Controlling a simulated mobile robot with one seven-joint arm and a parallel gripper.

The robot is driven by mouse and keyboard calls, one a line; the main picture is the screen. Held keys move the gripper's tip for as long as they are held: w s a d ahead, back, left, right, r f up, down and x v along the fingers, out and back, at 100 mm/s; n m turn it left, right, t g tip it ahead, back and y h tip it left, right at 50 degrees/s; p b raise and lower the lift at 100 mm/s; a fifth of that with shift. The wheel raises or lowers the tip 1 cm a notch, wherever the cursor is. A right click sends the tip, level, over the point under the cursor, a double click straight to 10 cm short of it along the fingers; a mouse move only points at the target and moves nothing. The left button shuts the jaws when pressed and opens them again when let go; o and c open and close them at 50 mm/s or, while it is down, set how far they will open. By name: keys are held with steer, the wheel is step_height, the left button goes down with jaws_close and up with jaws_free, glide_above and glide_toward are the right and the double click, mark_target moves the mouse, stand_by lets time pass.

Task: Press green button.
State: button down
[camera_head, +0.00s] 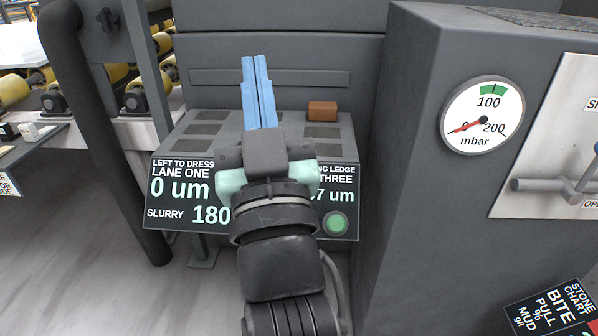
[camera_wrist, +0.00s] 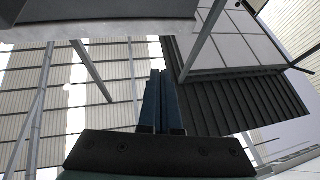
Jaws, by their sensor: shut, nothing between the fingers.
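The green button (camera_head: 336,223) is round and sits at the lower right of the black display panel (camera_head: 180,222) on the front of a grey console. My gripper (camera_head: 255,62) has long blue fingers that lie side by side, shut and empty. In the head view its fingertips are over the console's back, above and left of the button and apart from it. My arm hides the middle of the display. The fingers also show in the wrist view (camera_wrist: 162,80), pointing up towards the roof; the button is not in that view.
A brown block (camera_head: 322,111) lies on the console top (camera_head: 222,121). A tall grey cabinet (camera_head: 410,150) with a pressure gauge (camera_head: 482,117) stands close on the right. A dark post (camera_head: 85,130) and yellow rollers (camera_head: 14,88) are at the left. Open floor (camera_head: 70,250) shows at the lower left.

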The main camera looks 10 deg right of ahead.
steer(key=d+f+m+g+h, duration=0.1)
steer(key=d+f+g, duration=0.1)
steer(key=f, duration=0.9)
steer(key=s+d+f+m+g+h+p, duration=0.1)
steer(key=d+f, duration=0.4)
steer(key=f, duration=0.6)
steer(key=s+d+f+m+g+h+p, duration=0.1)
steer(key=d+f+g+h, duration=0.1)
steer(key=f, duration=0.9)
steer(key=shift+s+d+f+g, duration=0.2)
steer(key=shift+d+f+g, duration=0.1)
steer(key=shift+d+g, duration=0.6)
steer(key=shift+d, duration=0.1)
glide_toward(336, 220)
step_height(336, 220, up, 3)
steer(key=w, duration=0.3)
steer(key=shift+w+d+f+b, duration=0.35)
steer(key=shift+w+f+b, duration=0.3)
steer(key=shift+f+b, duration=0.15)
steer(key=shift+w+d+f+b, duration=0.4)
steer(key=shift+w+f+b, duration=0.25)
steer(key=shift+f, duration=0.1)
